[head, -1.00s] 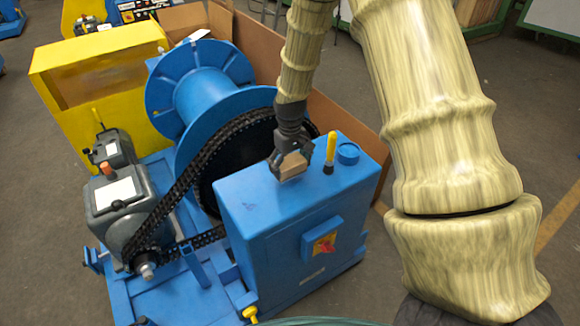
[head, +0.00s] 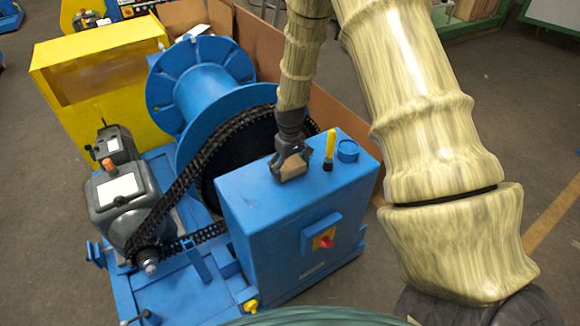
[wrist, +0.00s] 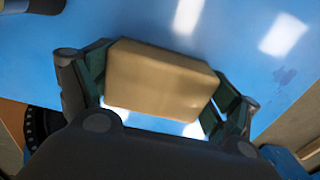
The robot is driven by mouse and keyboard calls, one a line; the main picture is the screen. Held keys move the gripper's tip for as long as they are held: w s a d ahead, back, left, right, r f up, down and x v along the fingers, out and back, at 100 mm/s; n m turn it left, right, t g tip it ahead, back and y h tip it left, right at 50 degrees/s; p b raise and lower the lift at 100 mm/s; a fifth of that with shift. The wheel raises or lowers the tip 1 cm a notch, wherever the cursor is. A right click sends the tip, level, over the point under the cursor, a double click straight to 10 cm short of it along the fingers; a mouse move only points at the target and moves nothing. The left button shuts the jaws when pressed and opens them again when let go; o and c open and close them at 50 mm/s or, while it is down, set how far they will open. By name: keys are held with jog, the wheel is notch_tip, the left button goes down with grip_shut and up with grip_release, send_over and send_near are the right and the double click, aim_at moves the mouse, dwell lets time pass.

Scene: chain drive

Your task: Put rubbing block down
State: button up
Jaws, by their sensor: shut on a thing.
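The rubbing block (wrist: 160,80) is a tan, rectangular block held between the two fingers of my gripper (wrist: 155,90) in the wrist view. In the head view my gripper (head: 290,168) is low over the top of the blue cabinet (head: 250,192), and the block (head: 291,167) shows between its fingers. The gripper is shut on the block. I cannot tell whether the block's underside touches the cabinet top.
A yellow-handled tool (head: 330,148) stands upright on the cabinet top just right of my gripper, beside a blue round cap (head: 347,150). The black chain (head: 190,170) and blue drum (head: 203,92) are behind to the left. The cabinet's front top is clear.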

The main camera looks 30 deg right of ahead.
aim_at(290, 164)
jog(key=o, duration=1.1)
jog(key=shift+f, duration=0.15)
notch_tip(290, 164, up, 12)
jog(key=b, duration=0.3)
jog(key=shift+b, duration=0.3)
